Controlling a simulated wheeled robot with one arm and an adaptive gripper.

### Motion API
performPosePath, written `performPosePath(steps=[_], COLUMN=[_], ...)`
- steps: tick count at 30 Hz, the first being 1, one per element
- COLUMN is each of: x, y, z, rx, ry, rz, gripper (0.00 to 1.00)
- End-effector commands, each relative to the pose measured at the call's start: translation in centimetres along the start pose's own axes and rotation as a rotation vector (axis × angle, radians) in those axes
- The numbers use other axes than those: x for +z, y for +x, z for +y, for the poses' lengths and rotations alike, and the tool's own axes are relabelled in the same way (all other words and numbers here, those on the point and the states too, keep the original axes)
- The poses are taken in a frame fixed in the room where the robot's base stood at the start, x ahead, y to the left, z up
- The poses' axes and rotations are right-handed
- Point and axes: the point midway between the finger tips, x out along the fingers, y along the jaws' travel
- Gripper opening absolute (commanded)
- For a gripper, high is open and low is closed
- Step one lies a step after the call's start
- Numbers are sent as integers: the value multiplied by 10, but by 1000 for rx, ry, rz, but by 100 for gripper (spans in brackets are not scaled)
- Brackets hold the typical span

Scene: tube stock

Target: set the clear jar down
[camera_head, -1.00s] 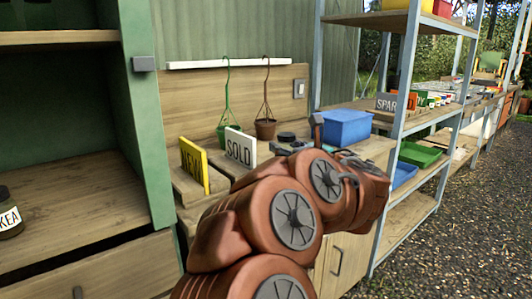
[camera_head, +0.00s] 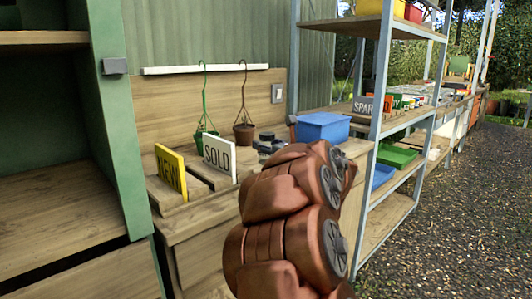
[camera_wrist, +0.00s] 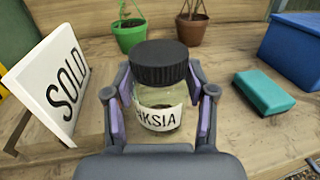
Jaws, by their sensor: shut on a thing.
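The clear jar (camera_wrist: 158,117) has a black ribbed lid and a white label ending in "KSIA". In the wrist view it is upright between the fingers of my gripper (camera_wrist: 160,98), which is shut on it from both sides. The jar is over the wooden bench top (camera_wrist: 235,135). My gripper hides its lower part, so I cannot tell whether its base touches the wood. In the head view my arm hides most of the gripper and the jar.
A white SOLD sign (camera_wrist: 60,85) stands close left of the jar. Green (camera_wrist: 130,35) and brown (camera_wrist: 192,28) pots are behind it. A teal block (camera_wrist: 264,92) and blue bin (camera_wrist: 292,42) are to the right. A yellow NEW sign (camera_head: 171,172) stands further left.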

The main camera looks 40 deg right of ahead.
Motion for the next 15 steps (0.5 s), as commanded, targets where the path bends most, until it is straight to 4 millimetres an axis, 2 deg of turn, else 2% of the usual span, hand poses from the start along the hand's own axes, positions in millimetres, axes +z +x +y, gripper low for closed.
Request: performPosePath(steps=[7,15], x=[-2,-4], y=[28,40], z=[-14,-21], rx=[4,3], ry=[1,1], rz=[-3,0], gripper=[13,13])
